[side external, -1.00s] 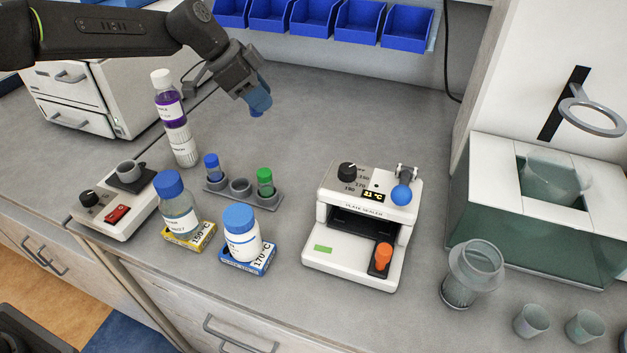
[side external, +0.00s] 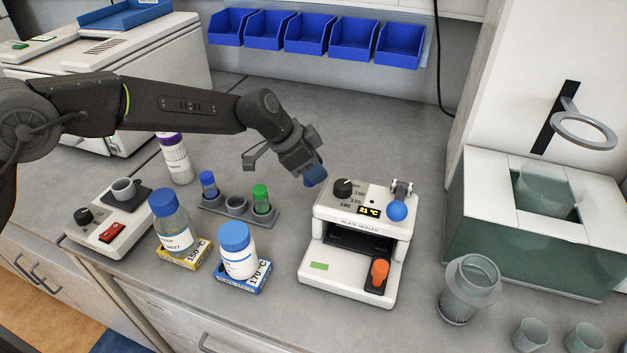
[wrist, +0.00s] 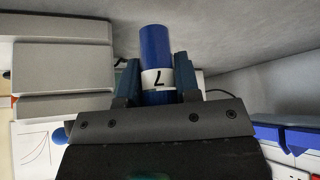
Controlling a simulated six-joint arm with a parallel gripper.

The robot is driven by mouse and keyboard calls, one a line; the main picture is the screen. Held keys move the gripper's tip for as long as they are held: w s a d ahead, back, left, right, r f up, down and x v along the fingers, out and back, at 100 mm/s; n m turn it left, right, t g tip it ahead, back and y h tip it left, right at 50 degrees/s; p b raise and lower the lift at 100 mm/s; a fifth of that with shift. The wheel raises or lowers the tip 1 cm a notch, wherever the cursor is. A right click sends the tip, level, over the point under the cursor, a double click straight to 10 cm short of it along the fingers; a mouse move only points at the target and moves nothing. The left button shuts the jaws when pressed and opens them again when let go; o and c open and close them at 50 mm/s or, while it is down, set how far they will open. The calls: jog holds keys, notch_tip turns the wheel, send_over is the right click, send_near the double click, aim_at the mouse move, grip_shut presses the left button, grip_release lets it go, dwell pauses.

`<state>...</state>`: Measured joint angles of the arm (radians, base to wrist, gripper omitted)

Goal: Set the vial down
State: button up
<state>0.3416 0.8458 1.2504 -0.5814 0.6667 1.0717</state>
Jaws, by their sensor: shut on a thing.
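My gripper (side external: 313,174) hangs in the air behind the plate sealer's left back corner, its blue fingers pointing down. In the wrist view my gripper (wrist: 157,80) is shut on a vial (wrist: 156,45) with a blue top and a white band bearing a dark mark like a 7. The vial's lower part is hidden between the fingers, and in the side view I cannot tell it from the blue fingertips. A grey rack (side external: 222,208) stands left of the gripper. It holds a blue-capped vial (side external: 208,184) and a green-capped vial (side external: 261,199); its middle place (side external: 236,204) looks empty.
The plate sealer (side external: 320,279) is close to the gripper. Two blue-capped bottles (side external: 171,222) (side external: 238,250) stand on labelled blocks in front of the rack. A small hotplate (side external: 100,243) is at left, a glass jar (side external: 469,290) at right. Bench behind the sealer is clear.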

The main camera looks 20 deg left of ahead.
jog(key=shift+f, duration=1.85)
jog(key=shift+f, duration=0.2)
jog(key=o, duration=0.9)
jog(key=shift+r, duration=0.25)
jog(key=v, duration=1.2)
